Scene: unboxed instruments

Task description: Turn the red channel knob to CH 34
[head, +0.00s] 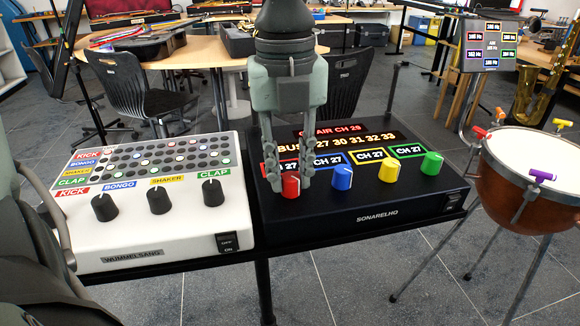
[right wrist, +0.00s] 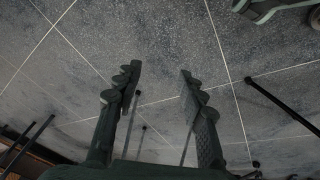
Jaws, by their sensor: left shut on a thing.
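The red channel knob (head: 291,186) is at the front left of the black SONARELHO box (head: 400,206). My left gripper (head: 290,182) comes down from above and is shut on the red knob, one finger on each side. The gripper hides most of the red-framed display behind the knob, so its channel number cannot be read. The top display (head: 345,134) shows red text ending in "CH 29", partly covered, above a line reading "27 30 31 32 33". My right gripper (right wrist: 158,85) is open and empty over the floor in the right wrist view.
Blue (head: 341,177), yellow (head: 385,171) and green (head: 431,163) knobs stand right of the red one, each display reading CH 27. A white WUMMELSANG box (head: 150,230) adjoins on the left. A copper drum (head: 530,180) stands at the right.

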